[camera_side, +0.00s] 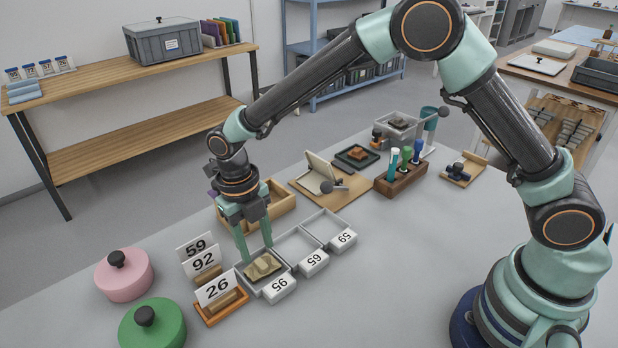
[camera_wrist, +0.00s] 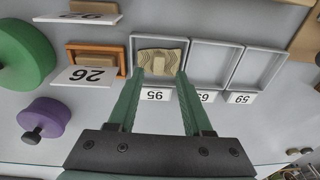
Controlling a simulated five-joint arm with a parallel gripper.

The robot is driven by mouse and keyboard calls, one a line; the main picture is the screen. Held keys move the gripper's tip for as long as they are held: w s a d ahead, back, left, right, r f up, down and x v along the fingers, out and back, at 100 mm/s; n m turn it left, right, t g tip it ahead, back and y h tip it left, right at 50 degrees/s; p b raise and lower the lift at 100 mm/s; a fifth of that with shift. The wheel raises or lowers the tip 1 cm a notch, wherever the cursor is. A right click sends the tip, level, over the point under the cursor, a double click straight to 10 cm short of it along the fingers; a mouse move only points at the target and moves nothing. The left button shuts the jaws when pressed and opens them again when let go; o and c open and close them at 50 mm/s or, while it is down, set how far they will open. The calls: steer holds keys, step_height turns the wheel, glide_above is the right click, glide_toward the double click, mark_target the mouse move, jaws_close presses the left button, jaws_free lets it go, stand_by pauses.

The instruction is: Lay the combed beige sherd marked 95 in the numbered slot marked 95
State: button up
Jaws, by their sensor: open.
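The combed beige sherd (camera_side: 263,268) lies in the slot marked 95 (camera_side: 279,289), the nearest of three grey slots in a row. In the wrist view the wavy-lined sherd (camera_wrist: 147,56) sits inside the walls of that slot (camera_wrist: 156,95), with a paler block on its top. My gripper (camera_side: 255,252) points down over the slot with its fingers apart. In the wrist view the gripper (camera_wrist: 160,74) has one fingertip at each side of the sherd; I cannot tell whether either touches it. No number is readable on the sherd.
Empty slots marked 65 (camera_side: 313,262) and 59 (camera_side: 343,239) adjoin it. Standing cards 26 (camera_side: 217,287), 92 and 59 are close on the left. Pink (camera_side: 124,275) and green (camera_side: 153,328) lids lie beyond them. A wooden tray (camera_side: 284,203) is behind. The front right table is clear.

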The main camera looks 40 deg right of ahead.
steer(key=d+r+m+t, duration=0.1)
steer(key=d+r+m, duration=0.25)
steer(key=r, duration=0.45)
steer(key=d+r+m, duration=0.3)
steer(key=r+m, duration=0.2)
steer(key=r, duration=0.2)
steer(key=s+d+r+m+t, duration=0.2)
steer(key=s+d+m, duration=0.4)
steer(key=m, duration=0.7)
steer(key=s+d+r+m+t, duration=0.2)
steer(key=s+d+m, duration=0.3)
steer(key=m, duration=0.9)
steer(key=d+t, duration=0.1)
steer(key=d, duration=0.2)
steer(key=shift+s+d+r+t+y, duration=0.2)
steer(key=shift+s+r+t+y, duration=0.1)
steer(key=shift+s+r, duration=0.1)
steer(key=shift+m, duration=0.25)
